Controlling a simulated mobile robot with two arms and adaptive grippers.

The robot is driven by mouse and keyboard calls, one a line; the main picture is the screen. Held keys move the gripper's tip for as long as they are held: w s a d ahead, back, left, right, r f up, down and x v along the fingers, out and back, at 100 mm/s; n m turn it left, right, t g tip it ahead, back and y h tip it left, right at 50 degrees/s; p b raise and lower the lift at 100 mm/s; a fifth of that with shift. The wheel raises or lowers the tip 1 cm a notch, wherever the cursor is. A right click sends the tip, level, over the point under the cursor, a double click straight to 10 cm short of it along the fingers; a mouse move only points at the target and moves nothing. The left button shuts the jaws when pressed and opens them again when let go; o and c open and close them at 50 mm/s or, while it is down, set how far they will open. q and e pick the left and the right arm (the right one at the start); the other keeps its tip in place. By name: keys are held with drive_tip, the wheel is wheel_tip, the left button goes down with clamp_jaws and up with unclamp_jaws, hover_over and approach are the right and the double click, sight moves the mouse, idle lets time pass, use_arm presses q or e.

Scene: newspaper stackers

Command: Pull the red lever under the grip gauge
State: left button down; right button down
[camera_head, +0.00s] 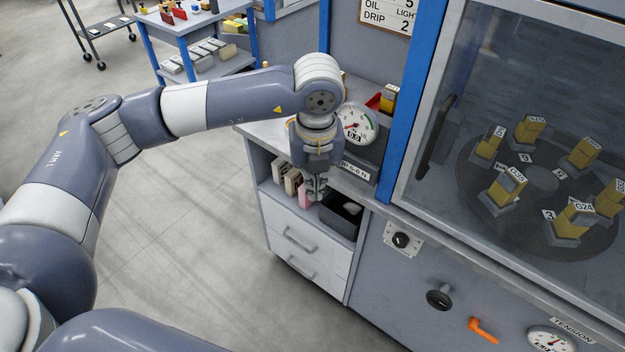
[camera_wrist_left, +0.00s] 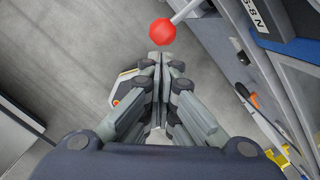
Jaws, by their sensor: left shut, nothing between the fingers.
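The gauge (camera_head: 358,122), a round white dial reading 0.0, stands on the counter beside the glazed cabinet. In the left wrist view, a red ball knob (camera_wrist_left: 162,32) on a pale rod is the lever's end. The rod runs toward the upper right. My left gripper (camera_head: 316,193) points down in front of the counter edge, below the gauge. In the wrist view its closed fingertips (camera_wrist_left: 160,62) appear just below the red knob, with nothing between them. I cannot tell whether they touch it. In the head view the knob is hidden. My right gripper is not in view.
Below the counter is a shelf with a dark bin (camera_head: 342,214) and upright boxes, above white drawers (camera_head: 300,240). The cabinet front has a black knob (camera_head: 438,298) and an orange handle (camera_head: 484,330). Open floor (camera_head: 190,250) lies to the left.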

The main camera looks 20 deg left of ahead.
use_arm(q)
wheel_tip(320, 180, up, 8)
drive_tip(key=shift+s+d+f, duration=0.15)
drive_tip(key=shift+s+d, duration=0.05)
drive_tip(key=shift+s, duration=0.25)
idle(0.5)
